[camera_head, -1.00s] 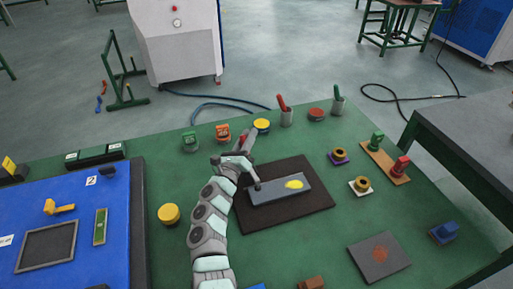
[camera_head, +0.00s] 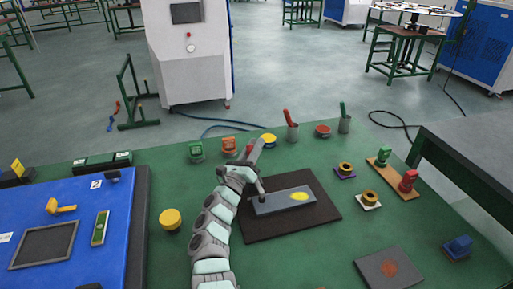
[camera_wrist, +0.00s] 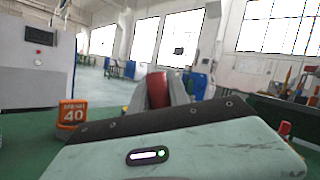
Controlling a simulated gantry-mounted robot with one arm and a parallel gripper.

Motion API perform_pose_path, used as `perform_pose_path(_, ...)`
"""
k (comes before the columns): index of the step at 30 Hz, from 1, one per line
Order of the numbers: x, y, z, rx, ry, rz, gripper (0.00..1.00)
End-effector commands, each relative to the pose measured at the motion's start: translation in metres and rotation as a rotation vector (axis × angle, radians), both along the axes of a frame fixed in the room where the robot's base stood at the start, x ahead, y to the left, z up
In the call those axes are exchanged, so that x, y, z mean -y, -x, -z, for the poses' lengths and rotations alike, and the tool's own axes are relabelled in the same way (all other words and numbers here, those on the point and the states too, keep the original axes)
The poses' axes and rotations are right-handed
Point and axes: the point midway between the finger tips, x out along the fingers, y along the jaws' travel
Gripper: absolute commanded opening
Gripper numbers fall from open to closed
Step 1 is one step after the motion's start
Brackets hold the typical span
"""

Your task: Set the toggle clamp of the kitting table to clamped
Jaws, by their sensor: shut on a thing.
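The toggle clamp (camera_head: 262,187) stands at the left end of a grey plate with a yellow patch (camera_head: 283,200), which lies on a dark mat (camera_head: 318,212). Only its dark arm and tip show, over the plate's left end; my arm hides the rest. In the head view my gripper (camera_head: 257,150) is above and behind the plate. In the wrist view my gripper (camera_wrist: 160,92) is shut on a red handle (camera_wrist: 158,88), which appears to be the clamp's. I cannot tell whether the tip touches the plate.
Behind my gripper stand green, orange (camera_head: 229,146) and yellow (camera_head: 269,139) items and cups with red and green handles. A yellow button (camera_head: 170,218) is left of my arm. A blue board (camera_head: 75,210) fills the left.

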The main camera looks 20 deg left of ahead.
Motion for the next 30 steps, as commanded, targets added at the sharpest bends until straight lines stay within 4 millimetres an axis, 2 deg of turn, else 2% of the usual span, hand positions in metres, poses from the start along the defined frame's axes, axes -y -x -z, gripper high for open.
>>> perform_pose_path(4, 0.001, 0.000, 0.000, 0.000, -0.001, 0.002, 0.00)
perform_pose_path(5, 0.001, 0.000, 0.000, 0.000, -0.001, 0.002, 0.24)
perform_pose_path(12, 0.001, 0.000, -0.001, 0.001, 0.000, 0.002, 0.43)
perform_pose_path(20, 0.001, 0.000, -0.002, 0.002, 0.001, 0.002, 0.43)
perform_pose_path(23, 0.001, 0.000, -0.011, 0.002, -0.001, 0.002, 0.43)
perform_pose_path(26, 0.001, 0.000, -0.027, 0.003, -0.001, 0.003, 0.43)
perform_pose_path(30, 0.003, 0.000, -0.063, 0.007, -0.003, 0.005, 0.43)
